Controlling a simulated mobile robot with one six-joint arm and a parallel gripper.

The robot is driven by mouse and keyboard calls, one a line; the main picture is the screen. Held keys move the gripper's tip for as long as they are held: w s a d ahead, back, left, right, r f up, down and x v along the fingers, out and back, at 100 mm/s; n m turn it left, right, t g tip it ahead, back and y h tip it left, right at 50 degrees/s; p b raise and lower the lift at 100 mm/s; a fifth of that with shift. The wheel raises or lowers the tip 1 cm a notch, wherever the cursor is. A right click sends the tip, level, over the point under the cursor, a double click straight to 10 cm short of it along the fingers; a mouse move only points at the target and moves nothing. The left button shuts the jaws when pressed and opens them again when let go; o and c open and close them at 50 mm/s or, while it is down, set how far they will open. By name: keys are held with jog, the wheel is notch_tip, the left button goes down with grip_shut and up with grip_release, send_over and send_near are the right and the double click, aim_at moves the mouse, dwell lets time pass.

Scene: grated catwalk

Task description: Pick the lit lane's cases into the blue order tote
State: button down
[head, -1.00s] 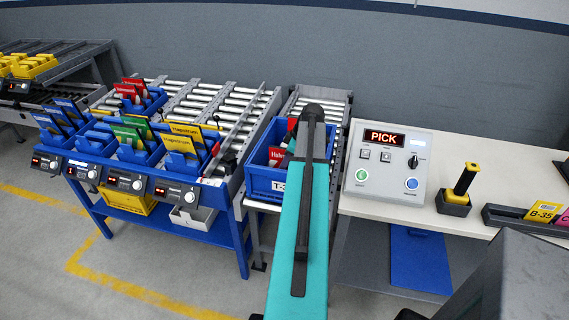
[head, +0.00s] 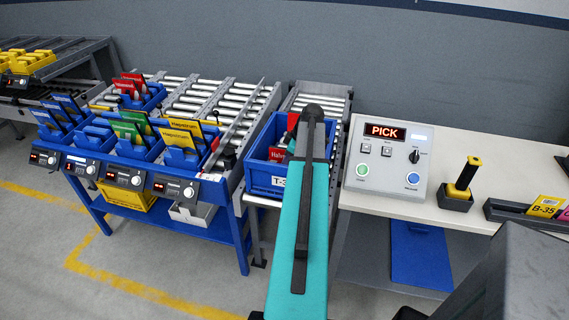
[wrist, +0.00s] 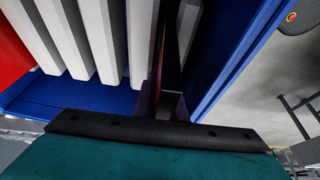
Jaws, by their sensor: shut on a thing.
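The blue order tote (head: 258,176) stands on a roller conveyor left of the bench. A red case (head: 277,154) shows inside it. My gripper (wrist: 166,103) is shut on a thin dark-red case (wrist: 158,55), seen edge-on in the wrist view. In the head view my teal arm hides the gripper and part of the tote; a red patch shows beside the arm above the tote. The blue rack's lanes hold red cases (head: 129,84), green cases (head: 128,130), yellow cases (head: 181,135) and blue cases (head: 69,106).
A control box (head: 388,160) reading PICK stands on the pale bench (head: 445,145). A yellow-handled tool (head: 463,178) sits in a black holder to its right. Another rack with yellow bins (head: 30,63) is at far left. Open floor lies in front of the rack.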

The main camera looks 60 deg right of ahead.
aim_at(284, 149)
dwell(0.4)
jog(key=c, duration=1.3)
grip_release()
jog(key=shift+f, duration=0.1)
jog(key=shift+c, duration=0.2)
jog(key=shift+s+r+p, duration=0.1)
jog(key=shift+r+p, duration=1.8)
jog(key=shift+r, duration=2.15)
jog(key=shift+r, duration=0.15)
